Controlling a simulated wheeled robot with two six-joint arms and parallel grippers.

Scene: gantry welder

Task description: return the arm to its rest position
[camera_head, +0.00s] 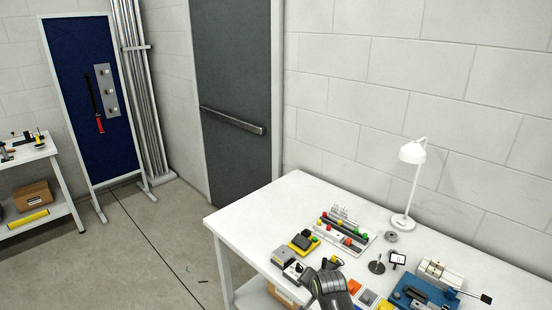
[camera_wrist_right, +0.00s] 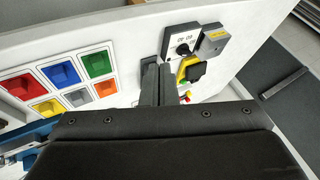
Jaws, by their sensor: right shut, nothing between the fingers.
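My right arm (camera_head: 330,287) comes in at the bottom of the head view, over the near part of the white table (camera_head: 250,212). In the right wrist view, my right gripper (camera_wrist_right: 156,82) is shut, with its dark fingers together and nothing between them. Its tips appear beside a box with a black rotary knob (camera_wrist_right: 182,43); I cannot tell whether they touch anything. The wide dark body of my own wrist fills the lower part of that view. My left gripper is not in view.
Coloured bins (camera_wrist_right: 62,73) lie left of the fingers in the wrist view. A yellow and black device (camera_head: 302,243), a rack of coloured pieces (camera_head: 345,233), a white lamp (camera_head: 403,222) and a blue fixture (camera_head: 412,294) stand on the table. Open floor (camera_head: 150,245) lies left.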

